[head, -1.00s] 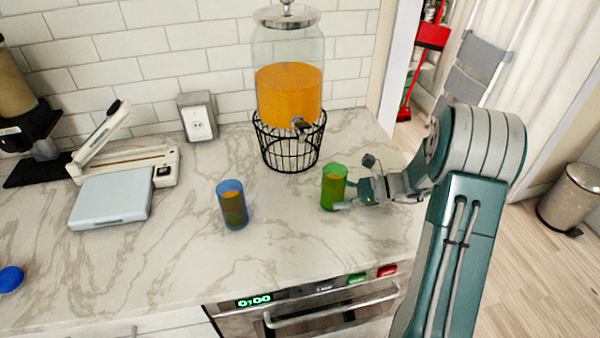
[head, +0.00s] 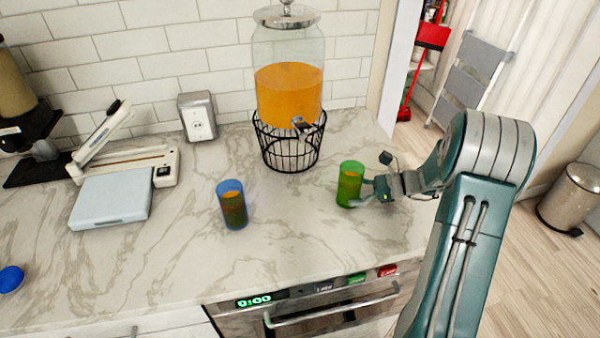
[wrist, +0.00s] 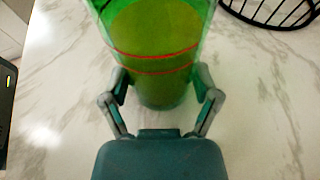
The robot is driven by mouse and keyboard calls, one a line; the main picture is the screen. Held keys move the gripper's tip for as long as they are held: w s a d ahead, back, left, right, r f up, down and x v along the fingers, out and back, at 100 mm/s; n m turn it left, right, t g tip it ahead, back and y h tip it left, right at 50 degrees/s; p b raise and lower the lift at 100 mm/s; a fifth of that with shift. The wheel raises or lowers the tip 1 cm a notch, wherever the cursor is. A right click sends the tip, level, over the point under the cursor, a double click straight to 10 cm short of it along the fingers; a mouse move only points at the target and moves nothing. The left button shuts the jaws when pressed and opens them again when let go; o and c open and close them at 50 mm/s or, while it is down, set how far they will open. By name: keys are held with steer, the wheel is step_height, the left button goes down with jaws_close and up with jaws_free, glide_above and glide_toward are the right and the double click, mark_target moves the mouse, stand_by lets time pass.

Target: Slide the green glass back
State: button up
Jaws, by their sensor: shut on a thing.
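The green glass (head: 349,184) stands upright on the marble counter, right of the drink dispenser's wire stand, with orange liquid inside. It also shows in the wrist view (wrist: 155,50), between the two fingers. My gripper (head: 362,192) comes from the right and is shut on the glass low on its side; in the wrist view a finger (wrist: 210,100) lies on each side of it. The far side of the glass is hidden.
A blue glass (head: 232,205) stands to the left. The dispenser (head: 288,85) on a black wire stand (head: 290,145) is behind. A scale (head: 112,197) and sealer (head: 150,165) are further left. The counter's front edge lies above an oven (head: 320,310).

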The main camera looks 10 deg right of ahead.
steer(key=shift+d, duration=3.85)
steer(key=o, duration=0.7)
steer(key=shift+c, duration=0.2)
steer(key=v, duration=1.2)
steer(key=shift+f, duration=0.1)
